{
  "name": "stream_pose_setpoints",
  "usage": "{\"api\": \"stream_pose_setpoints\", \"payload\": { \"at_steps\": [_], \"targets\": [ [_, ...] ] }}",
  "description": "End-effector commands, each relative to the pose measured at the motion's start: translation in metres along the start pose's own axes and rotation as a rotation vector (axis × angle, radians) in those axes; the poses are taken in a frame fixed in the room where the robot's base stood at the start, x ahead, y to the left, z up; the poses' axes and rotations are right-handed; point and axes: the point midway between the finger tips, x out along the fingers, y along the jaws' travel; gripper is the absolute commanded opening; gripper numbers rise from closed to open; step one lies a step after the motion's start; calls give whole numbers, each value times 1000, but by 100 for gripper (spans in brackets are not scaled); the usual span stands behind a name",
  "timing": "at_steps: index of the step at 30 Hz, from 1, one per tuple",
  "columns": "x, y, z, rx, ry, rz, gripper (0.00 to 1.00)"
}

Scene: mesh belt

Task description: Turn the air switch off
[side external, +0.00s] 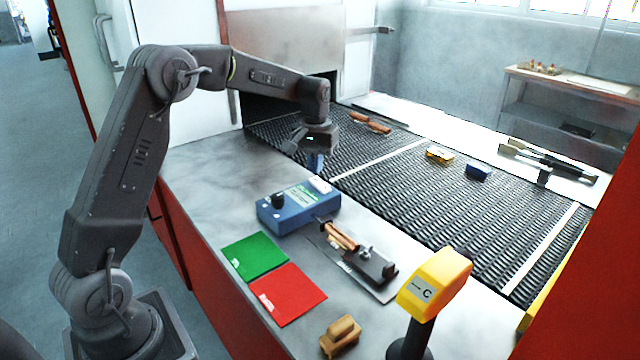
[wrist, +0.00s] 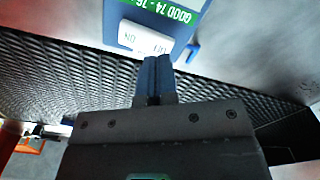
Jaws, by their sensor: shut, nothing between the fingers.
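The air switch appears to be the white rocker (wrist: 145,38) on a blue control box (side external: 285,214). The rocker also shows at the box's far right corner in the side view (side external: 320,185). In the wrist view it carries ON and OFF lettering, with OFF on the side nearer my fingers. My gripper (side external: 316,168) is shut and empty, pointing down just beyond that corner of the box. Its blue fingertips (wrist: 157,60) are together beside the rocker's OFF end. I cannot tell whether they touch it. Which way the rocker is tilted is unclear.
A black knob (side external: 278,200) stands on the box. A yellow display (side external: 435,283) stands in front. The mesh belt (side external: 420,205) carries a yellow piece (side external: 439,154) and blue piece (side external: 478,171).

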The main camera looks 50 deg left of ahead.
Motion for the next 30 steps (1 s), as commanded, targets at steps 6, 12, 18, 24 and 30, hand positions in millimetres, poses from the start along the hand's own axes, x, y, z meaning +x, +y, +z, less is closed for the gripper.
{"api": "stream_pose_setpoints", "payload": {
  "at_steps": [6, 12, 18, 24, 30],
  "targets": [
    [0, 0, 0, 0, 0, 0, 0],
    [1, 0, 0, 0, 0, 0, 0],
    [4, 0, 0, 0, 0, 0, 0],
    [6, 0, 0, 0, 0, 0, 0],
    [9, 0, 0, 0, 0, 0, 0]
  ]
}}
